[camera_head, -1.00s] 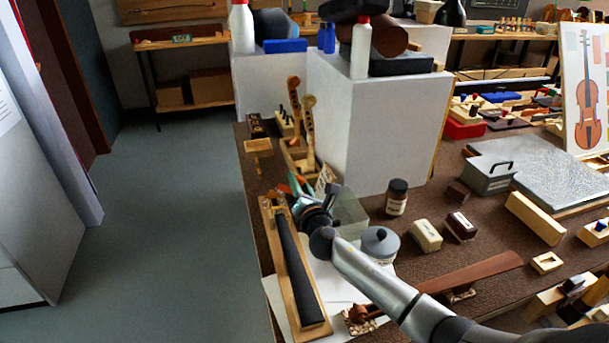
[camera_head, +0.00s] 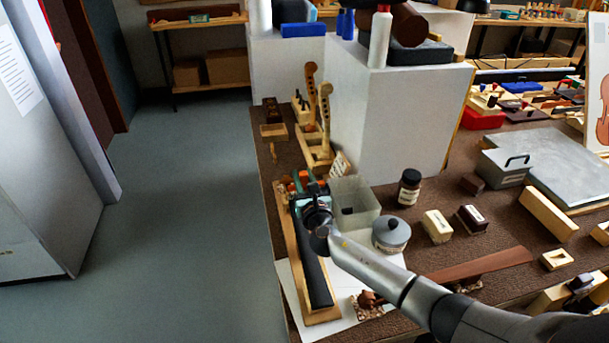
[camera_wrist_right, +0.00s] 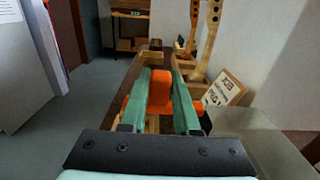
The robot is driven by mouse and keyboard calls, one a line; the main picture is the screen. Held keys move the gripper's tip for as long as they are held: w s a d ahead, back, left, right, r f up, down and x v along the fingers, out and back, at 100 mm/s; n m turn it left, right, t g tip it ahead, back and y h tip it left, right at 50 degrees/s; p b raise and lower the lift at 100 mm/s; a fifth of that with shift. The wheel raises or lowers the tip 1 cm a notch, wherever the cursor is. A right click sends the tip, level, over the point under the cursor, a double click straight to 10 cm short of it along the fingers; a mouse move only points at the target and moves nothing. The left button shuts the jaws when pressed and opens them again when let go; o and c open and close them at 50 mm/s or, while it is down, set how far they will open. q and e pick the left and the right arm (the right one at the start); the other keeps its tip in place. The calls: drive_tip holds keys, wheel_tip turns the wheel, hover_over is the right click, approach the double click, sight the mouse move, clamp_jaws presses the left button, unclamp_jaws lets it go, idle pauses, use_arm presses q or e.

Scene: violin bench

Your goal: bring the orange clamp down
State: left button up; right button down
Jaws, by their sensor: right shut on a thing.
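The orange clamp (camera_wrist_right: 160,92) is between the two green fingers of my right gripper (camera_wrist_right: 160,85) in the right wrist view. In the head view my right gripper (camera_head: 305,176) is over the far end of the long wooden board with a black strip (camera_head: 312,268), and only a little of the orange clamp (camera_head: 292,186) shows beside the fingers. The gripper is shut on the clamp. The clamp's lower part is hidden, so I cannot tell whether it touches the board. My left gripper is not in view.
A clear box (camera_head: 357,198) and a grey lidded pot (camera_head: 391,234) stand close to the right of my gripper. A sign (camera_wrist_right: 223,90) and wooden scroll necks (camera_head: 325,110) stand beyond it. A white block (camera_head: 400,125) rises behind. The floor at left is free.

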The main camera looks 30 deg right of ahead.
idle(0.4)
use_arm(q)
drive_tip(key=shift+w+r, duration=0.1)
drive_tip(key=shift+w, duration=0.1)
use_arm(e)
drive_tip(key=c, duration=0.6)
unclamp_jaws()
drive_tip(key=shift+c, duration=0.2)
drive_tip(key=shift+s+a, duration=0.1)
drive_tip(key=shift+s, duration=0.3)
use_arm(q)
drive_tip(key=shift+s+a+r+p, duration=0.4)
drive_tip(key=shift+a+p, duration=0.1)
drive_tip(key=shift+p, duration=0.4)
use_arm(e)
drive_tip(key=v, duration=1.1)
drive_tip(key=shift+s, duration=0.35)
drive_tip(key=shift+f, duration=0.1)
